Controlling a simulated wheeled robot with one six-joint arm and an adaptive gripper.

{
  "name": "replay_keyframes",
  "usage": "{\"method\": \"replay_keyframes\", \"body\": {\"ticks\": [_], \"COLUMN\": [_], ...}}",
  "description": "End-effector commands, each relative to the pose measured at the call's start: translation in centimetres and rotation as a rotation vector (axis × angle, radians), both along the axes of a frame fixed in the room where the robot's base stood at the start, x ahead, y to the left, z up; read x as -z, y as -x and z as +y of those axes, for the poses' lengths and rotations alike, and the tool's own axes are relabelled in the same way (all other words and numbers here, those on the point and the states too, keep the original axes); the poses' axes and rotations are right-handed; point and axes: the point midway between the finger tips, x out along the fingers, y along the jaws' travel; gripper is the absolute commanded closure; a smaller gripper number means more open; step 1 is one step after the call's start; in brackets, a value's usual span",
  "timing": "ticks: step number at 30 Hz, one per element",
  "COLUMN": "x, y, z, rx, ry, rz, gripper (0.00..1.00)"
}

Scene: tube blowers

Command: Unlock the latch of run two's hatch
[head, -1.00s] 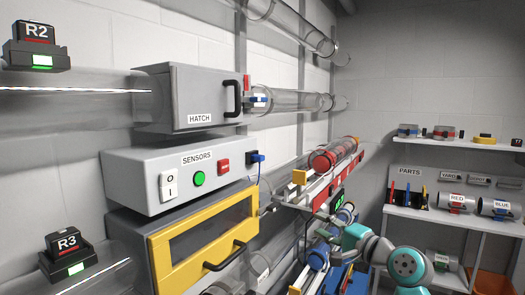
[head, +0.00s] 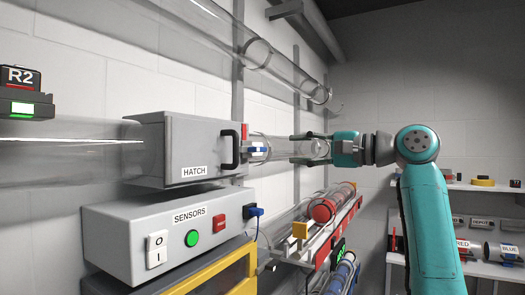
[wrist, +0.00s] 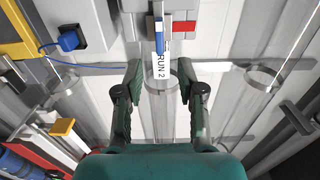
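Run two's grey hatch box (head: 180,150) has a HATCH label and a black handle (head: 229,150) on its front right edge. A small blue piece (head: 257,150), which looks like the latch, sits just right of the box. In the wrist view a blue lever (wrist: 160,46) lies at top centre, above a RUN 2 label (wrist: 160,68). A red block (wrist: 184,27) is beside it. My gripper (head: 296,148) is to the right of the hatch, around or in front of the clear tube. Its two fingers (wrist: 160,92) are spread, with nothing held between them.
Below the hatch is the SENSORS box (head: 155,235) with switch, green and red buttons, and a blue plug (head: 254,211). A rack with a red-ended canister (head: 325,210) is below my gripper. Clear tubes run along the wall. Shelves (head: 480,270) stand at right.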

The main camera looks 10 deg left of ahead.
Motion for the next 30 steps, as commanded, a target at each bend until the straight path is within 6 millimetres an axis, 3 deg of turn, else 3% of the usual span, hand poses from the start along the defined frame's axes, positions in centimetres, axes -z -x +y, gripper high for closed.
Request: {"method": "replay_keyframes", "body": {"ticks": [15, 21, 30], "x": [0.1, 0.1, 0.1], "y": [-2.8, -3.3, -3.4], "z": [7.9, 9.2, 9.3], "rx": [-0.001, 0.0, 0.0], "ry": [0.0, -0.001, 0.0], "rz": [0.001, 0.0, -0.001], "gripper": [0.61, 0.61, 0.61]}}
